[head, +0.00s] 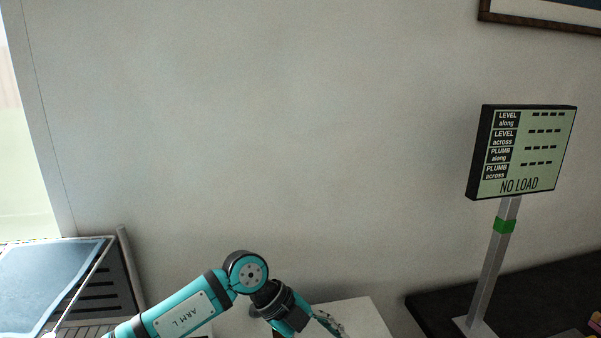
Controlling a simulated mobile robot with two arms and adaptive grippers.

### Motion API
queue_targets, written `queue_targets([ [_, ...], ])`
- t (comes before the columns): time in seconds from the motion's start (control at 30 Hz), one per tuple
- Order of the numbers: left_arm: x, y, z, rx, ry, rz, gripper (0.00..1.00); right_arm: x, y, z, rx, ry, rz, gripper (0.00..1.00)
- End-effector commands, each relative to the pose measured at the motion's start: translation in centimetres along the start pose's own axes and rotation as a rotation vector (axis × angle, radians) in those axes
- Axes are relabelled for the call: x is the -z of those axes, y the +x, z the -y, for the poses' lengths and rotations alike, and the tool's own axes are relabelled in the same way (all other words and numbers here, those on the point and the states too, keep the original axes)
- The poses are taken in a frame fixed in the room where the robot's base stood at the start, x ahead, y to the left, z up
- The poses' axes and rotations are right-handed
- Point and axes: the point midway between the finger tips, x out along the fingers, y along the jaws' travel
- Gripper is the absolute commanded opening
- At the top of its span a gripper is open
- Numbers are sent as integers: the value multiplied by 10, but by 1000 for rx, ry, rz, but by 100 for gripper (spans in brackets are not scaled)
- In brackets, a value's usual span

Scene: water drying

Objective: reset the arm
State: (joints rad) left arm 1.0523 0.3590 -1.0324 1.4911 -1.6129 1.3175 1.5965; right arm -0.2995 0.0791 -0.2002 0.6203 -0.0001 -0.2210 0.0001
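My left arm, teal and black and marked "ARM L", comes in from the lower left and bends down at its elbow near the bottom middle. My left gripper (328,322) is only partly in view at the bottom edge, in front of a white surface (360,316). Its fingertips are cut off, so I cannot tell whether it is open or shut, or whether it holds anything. My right arm and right gripper are not in view.
A display (525,150) on a grey post with a green band reads "NO LOAD" with dashes. The post stands by a dark counter (440,298) at right. A blue sheet (45,285) lies over a slatted rack at left. A plain wall (260,120) stands behind.

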Motion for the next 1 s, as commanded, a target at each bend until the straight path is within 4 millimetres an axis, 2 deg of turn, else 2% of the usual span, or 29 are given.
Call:
queue_targets([
  [0.03,23,11,7,79,25,-90,57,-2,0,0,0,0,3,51],
  [0.13,78,16,34,349,64,-305,57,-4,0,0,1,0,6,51],
  [0.2,110,-3,58,607,48,-442,57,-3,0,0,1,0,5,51],
  [0.23,118,-15,66,721,24,-485,57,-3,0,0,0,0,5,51],
  [0.27,123,-29,74,835,-7,-518,57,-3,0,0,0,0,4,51],
  [0.33,117,-65,83,1091,-118,-555,57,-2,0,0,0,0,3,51],
  [0.37,109,-80,83,1195,-179,-552,57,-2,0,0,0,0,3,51],
  [0.43,78,-111,74,1410,-355,-508,57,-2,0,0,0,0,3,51],
  [0.5,36,-131,50,1577,-566,-410,57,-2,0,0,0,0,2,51],
  [0.57,2,-138,20,1665,-751,-303,57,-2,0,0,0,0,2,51],
  [0.6,-20,-138,-3,1697,-871,-224,57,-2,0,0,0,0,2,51],
  [0.67,-46,-133,-40,1711,-1044,-107,57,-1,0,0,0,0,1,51],
  [0.7,-60,-127,-67,1701,-1155,-26,57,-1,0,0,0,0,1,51],
  [0.83,-85,-96,-158,1570,-1483,225,57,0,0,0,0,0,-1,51],
  [0.9,-86,-78,-204,1458,-1628,339,57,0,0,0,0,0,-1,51],
  [1.0,-76,-57,-256,1298,-1769,453,57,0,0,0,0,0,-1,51],
])
